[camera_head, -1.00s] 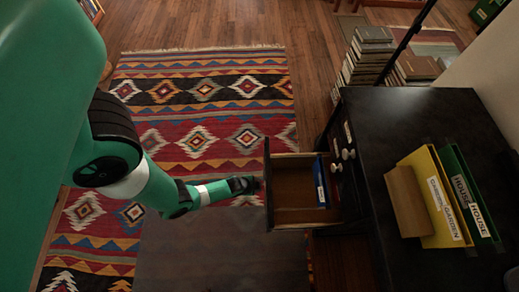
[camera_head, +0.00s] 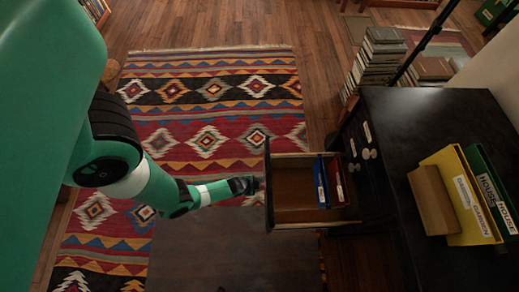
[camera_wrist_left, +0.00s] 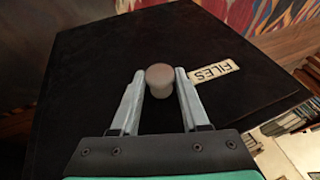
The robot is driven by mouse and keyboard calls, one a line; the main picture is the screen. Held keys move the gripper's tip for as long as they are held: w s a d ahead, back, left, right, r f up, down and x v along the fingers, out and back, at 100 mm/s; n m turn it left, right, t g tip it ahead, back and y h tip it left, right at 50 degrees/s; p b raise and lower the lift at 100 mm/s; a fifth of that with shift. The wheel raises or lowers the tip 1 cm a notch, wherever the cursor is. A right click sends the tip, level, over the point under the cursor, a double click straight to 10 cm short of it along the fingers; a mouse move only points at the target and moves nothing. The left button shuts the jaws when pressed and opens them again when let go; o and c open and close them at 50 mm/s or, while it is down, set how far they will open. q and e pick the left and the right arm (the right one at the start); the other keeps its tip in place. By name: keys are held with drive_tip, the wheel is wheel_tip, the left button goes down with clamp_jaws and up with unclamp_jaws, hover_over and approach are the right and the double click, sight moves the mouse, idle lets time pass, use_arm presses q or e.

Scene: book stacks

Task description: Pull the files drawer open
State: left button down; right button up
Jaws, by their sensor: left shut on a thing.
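The files drawer (camera_head: 300,229) is pulled well out of the black cabinet in the head view. It holds a blue file (camera_head: 321,183) and a red file (camera_head: 337,184) near the cabinet end; the rest of its floor is bare. In the left wrist view its black front (camera_wrist_left: 105,75) carries a "FILES" label (camera_wrist_left: 213,74) and a round knob (camera_wrist_left: 160,78). My left gripper (camera_wrist_left: 159,86) is shut on the knob, one finger on each side. It also shows in the head view (camera_head: 249,185), at the drawer's front. My right gripper is not in view.
The black cabinet (camera_head: 392,122) carries yellow and green folders and a wooden block (camera_head: 433,200) on top. Two more knobs show on its face. Book stacks (camera_head: 380,57) stand behind it. The patterned rug (camera_head: 205,100) lies left of the drawer, under my arm.

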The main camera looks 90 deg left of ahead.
use_arm(q)
drive_tip(key=shift+c, duration=2)
unclamp_jaws()
drive_tip(key=p+v, duration=0.8)
drive_tip(key=v, duration=0.3)
drive_tip(key=shift+r, duration=0.3)
drive_tip(key=shift+d, duration=0.1)
